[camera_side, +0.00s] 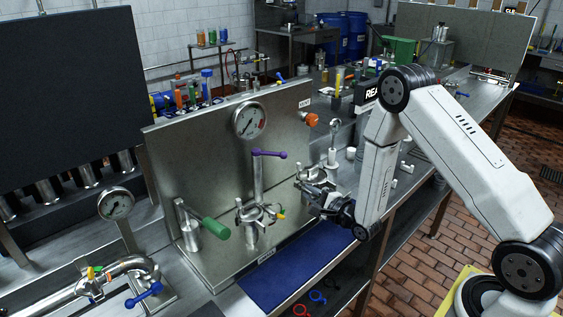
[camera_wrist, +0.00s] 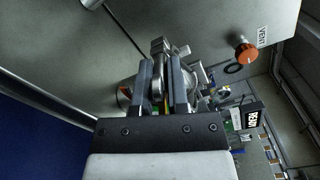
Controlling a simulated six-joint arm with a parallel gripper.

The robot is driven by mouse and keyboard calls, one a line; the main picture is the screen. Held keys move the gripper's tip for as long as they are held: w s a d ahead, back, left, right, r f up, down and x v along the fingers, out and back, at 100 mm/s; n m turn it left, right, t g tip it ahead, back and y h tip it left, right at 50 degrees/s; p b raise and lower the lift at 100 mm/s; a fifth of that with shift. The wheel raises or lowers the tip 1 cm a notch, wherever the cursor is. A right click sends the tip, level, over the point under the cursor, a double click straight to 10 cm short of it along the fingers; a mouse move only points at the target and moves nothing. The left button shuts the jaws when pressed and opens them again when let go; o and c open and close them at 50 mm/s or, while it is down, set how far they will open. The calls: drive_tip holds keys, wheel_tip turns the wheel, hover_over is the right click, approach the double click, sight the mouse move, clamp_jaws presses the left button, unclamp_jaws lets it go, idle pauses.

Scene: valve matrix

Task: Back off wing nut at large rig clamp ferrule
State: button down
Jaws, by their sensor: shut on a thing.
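In the side view, my gripper (camera_side: 312,188) reaches in from the right to a metal clamp (camera_side: 307,173) low on the pipe stub at the panel's right side. In the wrist view, the two fingers of my gripper (camera_wrist: 162,72) are closed around a narrow metal piece (camera_wrist: 158,62), which looks like the wing nut of the clamp. The clamp body and ferrule (camera_wrist: 187,78) show partly behind and right of the fingers. The fingers hide much of the nut, and its thread cannot be seen.
Left of my gripper stands another clamped pipe (camera_side: 255,212) with a purple-handled valve (camera_side: 268,153). A green-handled valve (camera_side: 215,228) is farther left. An orange knob (camera_side: 311,120) and a gauge (camera_side: 249,120) sit on the steel panel. A blue mat (camera_side: 290,274) lies clear in front.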

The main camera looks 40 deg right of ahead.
drive_tip(key=n, duration=1)
drive_tip(key=shift+f, duration=0.15)
idle(0.5)
drive_tip(key=c, duration=0.7)
unclamp_jaws()
drive_tip(key=shift+c, duration=0.2)
drive_tip(key=shift+s, duration=0.1)
drive_tip(key=s, duration=0.7)
drive_tip(key=shift+s, duration=0.3)
